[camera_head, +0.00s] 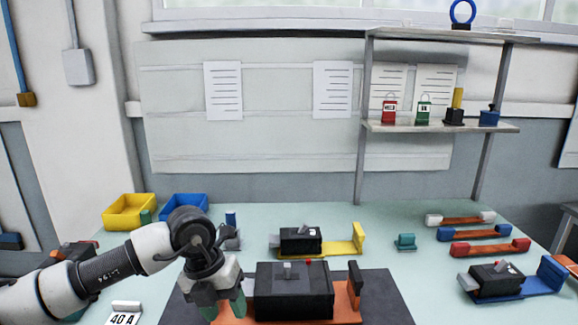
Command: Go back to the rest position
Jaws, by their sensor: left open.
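My left arm (115,272) comes in from the left and bends down over the table. My left gripper (224,307) points down, with its two green-tipped fingers apart. It is just left of a black breaker block (293,292) that sits on an orange base (346,310) on a dark mat (385,295). The fingers overlap the left end of the orange base in the picture; I cannot tell whether they touch it. Nothing shows between the fingers. My right gripper is not in view.
Behind stands a breaker on a yellow base (343,248); another on a blue base (540,280) is at right. Yellow (129,212) and blue (184,206) bins stand back left. A "40 A" card (124,314) is front left. A shelf (440,127) rises at back right.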

